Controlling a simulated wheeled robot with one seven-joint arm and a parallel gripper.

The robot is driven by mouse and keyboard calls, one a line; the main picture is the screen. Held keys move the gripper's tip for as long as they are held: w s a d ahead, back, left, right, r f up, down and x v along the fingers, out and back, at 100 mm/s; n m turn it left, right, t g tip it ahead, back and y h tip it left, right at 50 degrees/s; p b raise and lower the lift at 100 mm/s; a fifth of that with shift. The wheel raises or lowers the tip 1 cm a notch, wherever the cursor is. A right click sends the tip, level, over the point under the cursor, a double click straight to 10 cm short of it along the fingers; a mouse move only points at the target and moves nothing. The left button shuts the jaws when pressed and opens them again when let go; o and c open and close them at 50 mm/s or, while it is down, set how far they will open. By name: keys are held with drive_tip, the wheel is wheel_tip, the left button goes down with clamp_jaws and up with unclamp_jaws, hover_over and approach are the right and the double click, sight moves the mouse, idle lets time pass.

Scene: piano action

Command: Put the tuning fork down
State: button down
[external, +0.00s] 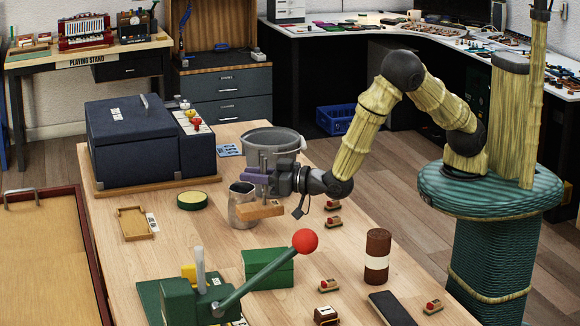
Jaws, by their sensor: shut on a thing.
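My gripper (264,180) is over the wooden table (213,222), shut on what looks like the tuning fork (260,209). Its wooden block shows below the jaws and thin grey prongs seem to rise above them. The jaws hide the middle of it. The block looks raised off the tabletop, but its exact height is hard to tell. It overlaps a metal pitcher (240,211) in the picture; I cannot tell whether they touch.
A grey pot (287,139) stands behind my gripper. A dark blue case (130,140) is at the back left. A green lever device (190,300), green box (268,268) and brown cylinder (377,256) stand in front. Small wooden blocks (333,221) lie right. Bare tabletop shows left of the pitcher.

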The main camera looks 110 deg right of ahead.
sight(255, 208)
drive_tip(key=shift+f, duration=2.4)
drive_tip(key=shift+f+p, duration=0.3)
drive_tip(key=shift+f, duration=1.8)
drive_tip(key=shift+f, duration=0.1)
drive_tip(key=c, duration=1.2)
unclamp_jaws()
drive_tip(key=shift+o, duration=0.2)
